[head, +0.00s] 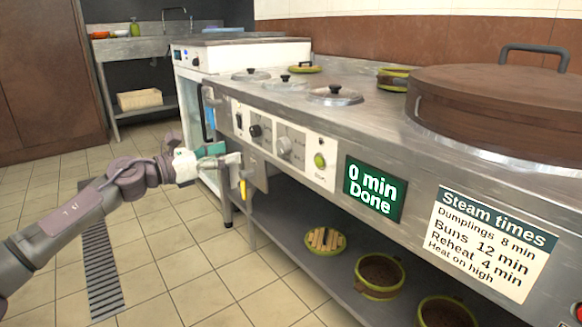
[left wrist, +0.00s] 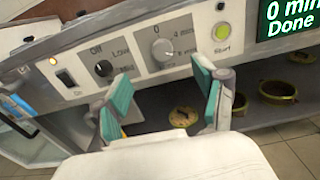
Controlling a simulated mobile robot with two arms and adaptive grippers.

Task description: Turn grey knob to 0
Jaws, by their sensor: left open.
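The grey knob (head: 284,146) is on the white control panel of the steel counter. It also shows in the left wrist view (left wrist: 162,49), below a "0" mark; which mark it points to is too small to tell. A black knob (left wrist: 104,68) marked "Off" and "Low" sits to its left, and a green Start button (left wrist: 222,32) to its right. My left gripper (head: 224,158) is open and empty in front of the panel, apart from the knob. In the left wrist view its teal-padded fingers (left wrist: 160,92) stand below the knob, one on each side.
A green display (head: 374,188) reads "0 min Done". A steam times sign (head: 490,242) is to its right. Steamer baskets stand on the lower shelf (head: 285,232). A large brown lid (head: 495,105) and small pot lids are on the counter.

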